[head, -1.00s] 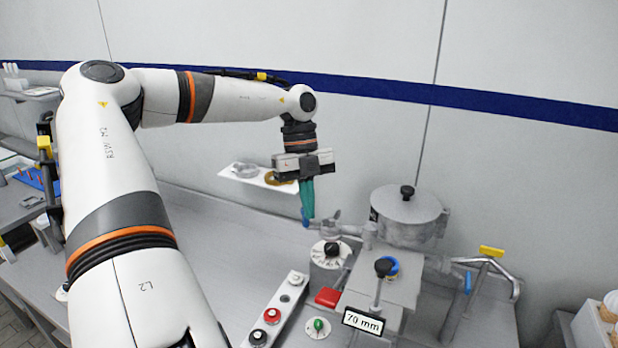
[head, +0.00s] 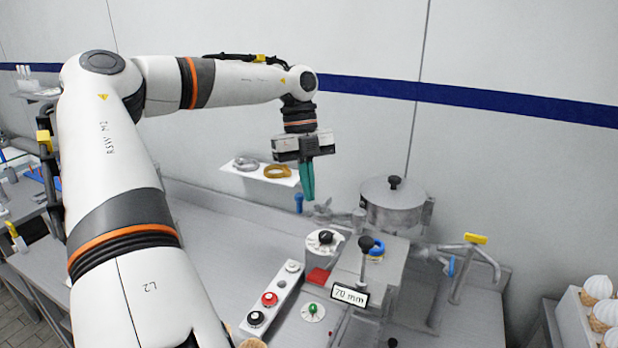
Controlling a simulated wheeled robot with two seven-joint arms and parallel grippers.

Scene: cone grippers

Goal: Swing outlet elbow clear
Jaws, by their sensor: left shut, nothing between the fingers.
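My left gripper (head: 308,197) points down with its teal fingers shut and empty. Its tips are close beside a small blue handle (head: 299,204), just to the right of it in the picture; I cannot tell whether they touch. A grey metal pipe fitting (head: 328,213), which may be the outlet elbow, runs from below the fingertips to the left side of the round lidded metal vessel (head: 394,205). Another bent pipe (head: 485,254) with a yellow handle (head: 475,238) and a blue lever stands right of the vessel. My right gripper is not in view.
A wall shelf (head: 258,174) with a grey and an amber ring is behind the gripper. A control strip (head: 272,298), dials and a "70 mm" sign (head: 349,295) stand in front of the machine. A crate of white-topped cones (head: 572,318) is at right.

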